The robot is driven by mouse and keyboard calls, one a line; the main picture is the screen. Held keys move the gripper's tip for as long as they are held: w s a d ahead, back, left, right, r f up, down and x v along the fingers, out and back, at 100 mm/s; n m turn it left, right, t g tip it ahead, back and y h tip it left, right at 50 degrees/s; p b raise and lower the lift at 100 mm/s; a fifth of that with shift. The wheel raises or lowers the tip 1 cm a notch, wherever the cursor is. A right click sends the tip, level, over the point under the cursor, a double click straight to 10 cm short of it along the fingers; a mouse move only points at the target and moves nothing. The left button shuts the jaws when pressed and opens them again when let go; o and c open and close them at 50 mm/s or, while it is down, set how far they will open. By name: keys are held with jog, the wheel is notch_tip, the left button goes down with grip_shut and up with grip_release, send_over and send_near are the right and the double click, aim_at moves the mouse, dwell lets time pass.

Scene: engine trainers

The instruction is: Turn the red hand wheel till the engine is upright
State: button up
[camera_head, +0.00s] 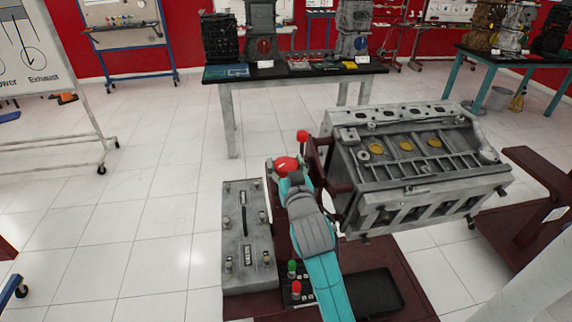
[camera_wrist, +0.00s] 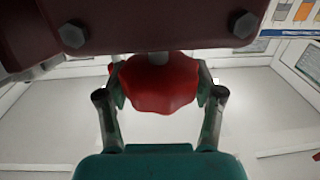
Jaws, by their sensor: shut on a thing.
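The red hand wheel (camera_wrist: 158,84) sits between the two fingers of my gripper (camera_wrist: 160,88) in the wrist view, on a short shaft under a dark red bracket (camera_wrist: 150,22). The fingers are shut on its rim from both sides. In the head view part of the wheel (camera_head: 286,164) shows just beyond my grey and teal wrist, which hides the fingers. The grey engine block (camera_head: 410,165) hangs on the dark red stand to the right of the wheel. It is tilted, with its open bores (camera_head: 435,205) facing toward the lower front.
A red ball knob (camera_head: 302,136) sticks up beside the engine. A black tray (camera_head: 375,292) lies at the front. A table (camera_head: 300,80) with engine parts stands behind.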

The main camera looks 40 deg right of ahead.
jog(key=shift+d+n+t+y, duration=0.1)
jog(key=shift+n+t+y, duration=0.9)
jog(key=shift+n+y, duration=1.05)
jog(key=shift+n+t+y, duration=0.15)
jog(key=shift+n+y, duration=0.45)
jog(key=shift+y, duration=0.8)
jog(key=shift+n+t+y, duration=0.15)
jog(key=shift+n+y, duration=0.4)
jog(key=shift+y, duration=0.8)
jog(key=shift+n+y, duration=0.3)
jog(key=shift+y, duration=0.1)
jog(key=o, duration=1.2)
jog(key=shift+c, duration=0.2)
jog(key=s, duration=1.2)
jog(key=shift+d, duration=0.25)
